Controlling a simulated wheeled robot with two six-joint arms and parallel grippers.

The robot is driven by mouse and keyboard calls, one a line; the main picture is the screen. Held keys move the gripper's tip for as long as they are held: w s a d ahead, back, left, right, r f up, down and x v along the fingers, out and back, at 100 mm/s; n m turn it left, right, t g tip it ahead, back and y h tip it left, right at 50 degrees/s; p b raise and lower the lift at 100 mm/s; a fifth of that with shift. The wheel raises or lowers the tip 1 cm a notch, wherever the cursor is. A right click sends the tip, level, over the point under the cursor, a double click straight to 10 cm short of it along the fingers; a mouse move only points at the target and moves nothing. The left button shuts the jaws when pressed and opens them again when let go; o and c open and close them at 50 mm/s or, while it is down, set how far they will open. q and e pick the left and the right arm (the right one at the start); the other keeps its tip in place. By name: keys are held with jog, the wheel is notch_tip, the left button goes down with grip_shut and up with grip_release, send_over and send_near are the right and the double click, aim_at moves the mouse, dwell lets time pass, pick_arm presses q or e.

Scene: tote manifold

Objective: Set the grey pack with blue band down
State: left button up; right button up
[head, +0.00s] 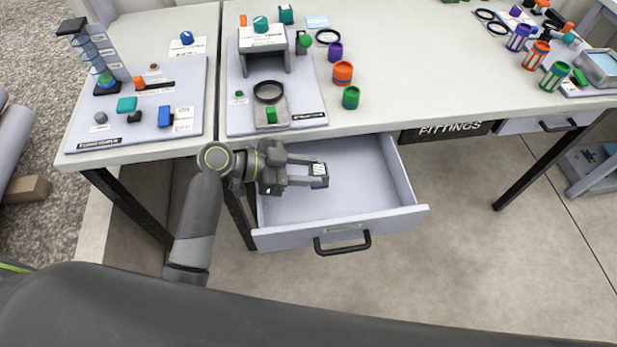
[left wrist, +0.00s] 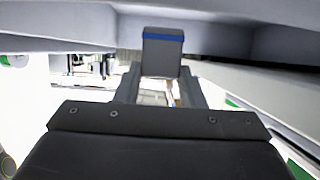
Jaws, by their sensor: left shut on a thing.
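The grey pack with blue band (head: 320,170) is held at the tips of my left gripper (head: 312,173), inside the open drawer's outline in the head view. In the left wrist view the pack (left wrist: 162,58) stands up between the two fingers, its blue band near its top end. My left gripper is shut on it. I cannot tell whether the pack touches the drawer floor. The grey drawer (head: 290,208) is pulled out under the table and looks otherwise empty. My right gripper is not in view.
The drawer's front with its black handle (head: 343,244) and its right wall (head: 400,168) bound the space. The table edge (head: 365,122) overhangs the back. Boards with parts and jars stand on the table. A drawer labelled FITTINGS (head: 449,131) is to the right.

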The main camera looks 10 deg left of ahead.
pick_arm(q)
jog(key=shift+f, duration=2)
